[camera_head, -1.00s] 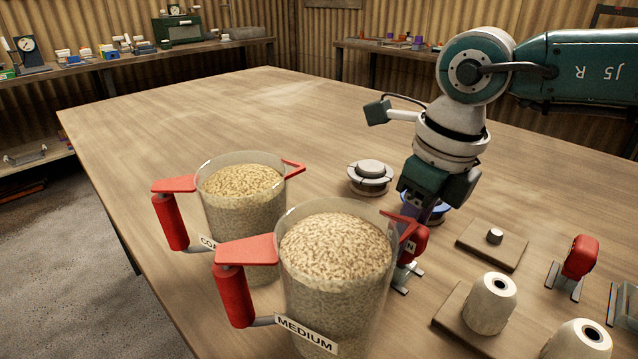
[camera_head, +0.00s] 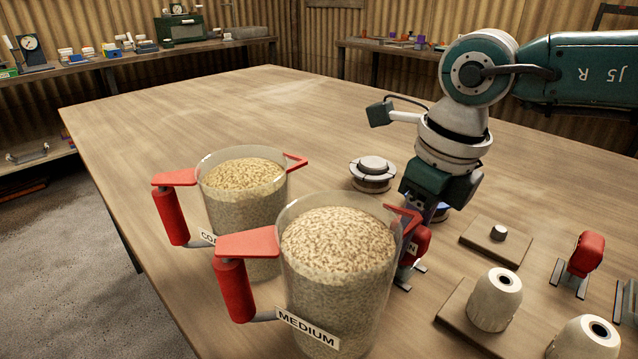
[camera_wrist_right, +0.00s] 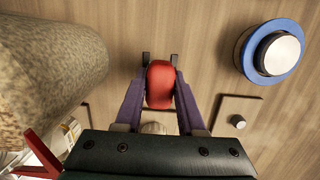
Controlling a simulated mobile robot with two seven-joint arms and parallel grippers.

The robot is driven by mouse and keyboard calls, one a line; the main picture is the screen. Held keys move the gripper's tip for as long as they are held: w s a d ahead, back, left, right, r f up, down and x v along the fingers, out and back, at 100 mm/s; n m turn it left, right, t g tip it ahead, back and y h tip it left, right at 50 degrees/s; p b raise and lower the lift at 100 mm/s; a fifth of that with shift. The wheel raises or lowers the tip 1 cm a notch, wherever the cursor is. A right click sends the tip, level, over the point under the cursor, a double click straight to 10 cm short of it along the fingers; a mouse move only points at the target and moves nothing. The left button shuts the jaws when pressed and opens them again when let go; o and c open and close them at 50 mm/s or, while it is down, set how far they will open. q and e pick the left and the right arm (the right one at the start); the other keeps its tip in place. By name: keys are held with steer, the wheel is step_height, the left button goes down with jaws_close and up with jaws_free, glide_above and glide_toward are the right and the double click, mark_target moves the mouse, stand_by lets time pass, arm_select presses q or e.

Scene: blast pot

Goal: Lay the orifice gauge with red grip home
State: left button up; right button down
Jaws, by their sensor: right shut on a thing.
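My right gripper (camera_wrist_right: 160,88) is shut on a red grip (camera_wrist_right: 160,80), which sits between its two purple fingers in the wrist view. In the head view this red grip (camera_head: 416,243) is partly hidden behind the MEDIUM jug, with small metal feet under it at table level. I cannot tell whether it is clear of its stand. A second red-gripped piece (camera_head: 586,254) stands upright on similar metal feet at the right. A wooden base with a small grey peg (camera_head: 498,232) lies between them. My left gripper is not in view.
The MEDIUM jug (camera_head: 338,265) of grain stands close left of my right gripper, with the coarse jug (camera_head: 245,205) behind it. Pale cones (camera_head: 495,298) (camera_head: 583,340) stand at the front right. A round grey piece (camera_head: 372,172) and a blue-ringed one (camera_wrist_right: 270,52) are nearby. The far table is clear.

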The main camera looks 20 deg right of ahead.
steer(key=shift+f, duration=0.25)
steer(key=shift+c, duration=2.2)
jaws_free()
steer(key=r, duration=0.3)
steer(key=s+r, duration=0.1)
steer(key=r, duration=0.6)
steer(key=shift+s+d, duration=0.2)
steer(key=shift+d, duration=0.1)
